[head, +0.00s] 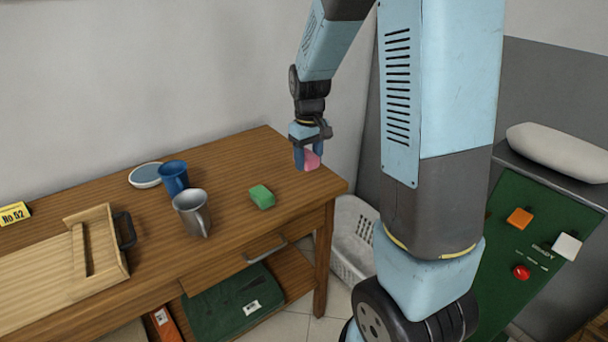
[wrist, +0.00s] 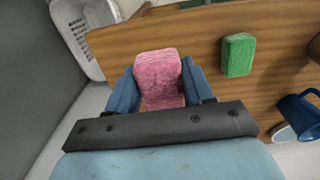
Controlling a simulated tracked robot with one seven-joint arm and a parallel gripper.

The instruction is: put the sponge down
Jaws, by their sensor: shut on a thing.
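A pink sponge (head: 311,160) is held between the fingers of my gripper (head: 307,158), over the right end of the wooden table (head: 240,160). In the wrist view the pink sponge (wrist: 160,78) sits between the two blue fingers of my gripper (wrist: 160,88), which are shut on it. Whether its underside touches the tabletop I cannot tell. A green sponge (head: 262,196) lies on the table to the left of my gripper, apart from it. It also shows in the wrist view (wrist: 238,55).
A metal mug (head: 192,212), a blue mug (head: 174,178), a dish (head: 146,175) and a wooden tray (head: 100,240) stand further left. A white basket (head: 353,240) is on the floor beyond the table's right edge. The tabletop between my gripper and the green sponge is clear.

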